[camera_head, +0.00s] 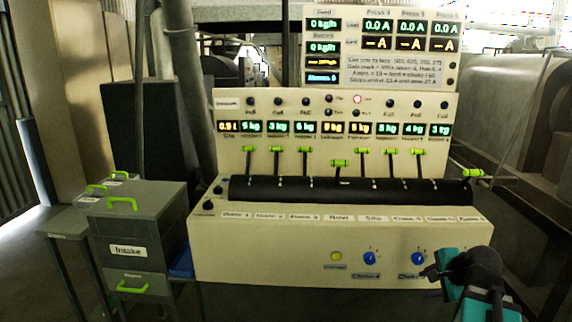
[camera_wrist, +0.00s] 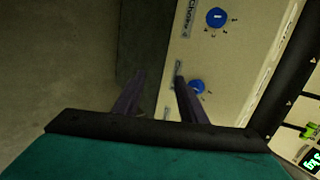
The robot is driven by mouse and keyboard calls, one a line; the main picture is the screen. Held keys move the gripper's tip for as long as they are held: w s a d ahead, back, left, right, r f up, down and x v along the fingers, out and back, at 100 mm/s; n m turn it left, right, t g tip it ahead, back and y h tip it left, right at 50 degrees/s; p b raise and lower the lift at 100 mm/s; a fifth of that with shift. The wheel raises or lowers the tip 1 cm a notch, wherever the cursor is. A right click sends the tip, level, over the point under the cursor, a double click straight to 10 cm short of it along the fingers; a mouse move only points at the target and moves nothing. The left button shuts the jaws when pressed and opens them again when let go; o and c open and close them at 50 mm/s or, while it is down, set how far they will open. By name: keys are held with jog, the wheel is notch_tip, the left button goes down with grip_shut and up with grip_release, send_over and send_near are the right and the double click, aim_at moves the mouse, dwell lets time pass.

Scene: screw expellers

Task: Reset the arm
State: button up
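My gripper (camera_head: 432,271) is at the lower right of the head view, in front of the console's right blue knob. In the wrist view my gripper (camera_wrist: 160,76) shows two dark fingers apart, with nothing between them that I can see. The cream control console (camera_head: 300,258) fills the middle of the head view. Its left blue choke knob (camera_head: 369,258) is clear of the gripper. The right choke knob (camera_head: 418,258) is just beyond the fingertips; whether they touch it is hard to tell.
Several green-handled levers, such as one lever (camera_head: 341,163), rise from the black curved cover (camera_head: 260,190). A yellow button (camera_head: 336,256) is on the front. A grey box labelled Intake (camera_head: 128,232) stands at left. Lit displays (camera_head: 395,40) are above. Dark floor (camera_wrist: 60,70) is open beside the console.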

jog(key=s+a+f+n+g+y+p, duration=0.1)
jog(key=s+a+f+n+g+p, duration=0.3)
jog(key=a+f, duration=0.8)
jog(key=s+a+f+n+g+y+b, duration=0.15)
jog(key=s+a+f, duration=0.5)
jog(key=f, duration=0.85)
jog(key=s+a+f+n+g+h+p, duration=0.1)
jog(key=s+a+f+n+g, duration=0.2)
jog(key=s, duration=0.9)
jog(key=s+a+f+n+g+h+p, duration=0.2)
jog(key=s+f+n, duration=0.7)
jog(key=f, duration=0.5)
jog(key=s+a+g, duration=0.1)
jog(key=s+g, duration=0.1)
jog(key=shift+s, duration=0.4)
jog(key=shift+n, duration=0.25)
